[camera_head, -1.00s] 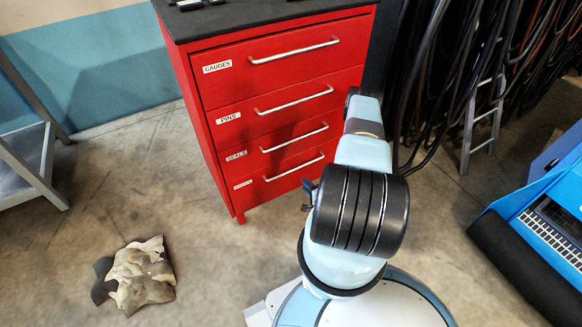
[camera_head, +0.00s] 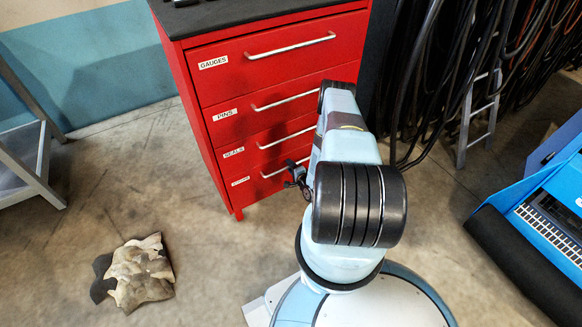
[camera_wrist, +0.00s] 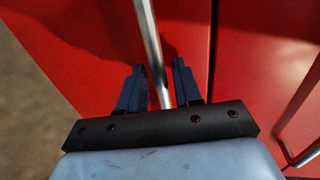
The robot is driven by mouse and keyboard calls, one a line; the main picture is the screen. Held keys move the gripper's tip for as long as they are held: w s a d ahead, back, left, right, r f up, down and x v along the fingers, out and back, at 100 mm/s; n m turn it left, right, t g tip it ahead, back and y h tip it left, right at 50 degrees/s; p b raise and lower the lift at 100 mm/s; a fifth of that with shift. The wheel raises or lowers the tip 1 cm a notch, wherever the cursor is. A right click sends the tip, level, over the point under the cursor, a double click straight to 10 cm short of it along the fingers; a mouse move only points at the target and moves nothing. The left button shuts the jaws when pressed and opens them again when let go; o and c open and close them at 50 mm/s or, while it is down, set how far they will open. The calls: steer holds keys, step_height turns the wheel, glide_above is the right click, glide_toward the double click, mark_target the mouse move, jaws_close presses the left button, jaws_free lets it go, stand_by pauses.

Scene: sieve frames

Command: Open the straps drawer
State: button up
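The red drawer cabinet (camera_head: 222,165) has several drawers, all looking shut. The upper labels read GAUGES, PINS and SEALS; the bottom drawer's label (camera_head: 240,181) is too small to read. That drawer's silver bar handle (camera_head: 275,172) is partly hidden by my arm. My gripper (camera_head: 297,172) is at the right part of this handle. In the wrist view my gripper (camera_wrist: 159,66) is open, and a silver handle (camera_wrist: 150,38) runs between its two dark fingers, with a gap on either side. I cannot tell how deep the bar sits between them.
Another handle (camera_wrist: 300,150) shows at the right of the wrist view. A crumpled cloth (camera_head: 138,272) lies on the floor at left. A grey stand (camera_head: 38,170) is at far left, a blue case (camera_head: 545,210) at right. Cables and a ladder (camera_head: 480,120) are behind.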

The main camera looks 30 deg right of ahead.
steer(key=shift+w, duration=0.1)
steer(key=shift+c, duration=0.3)
jaws_close()
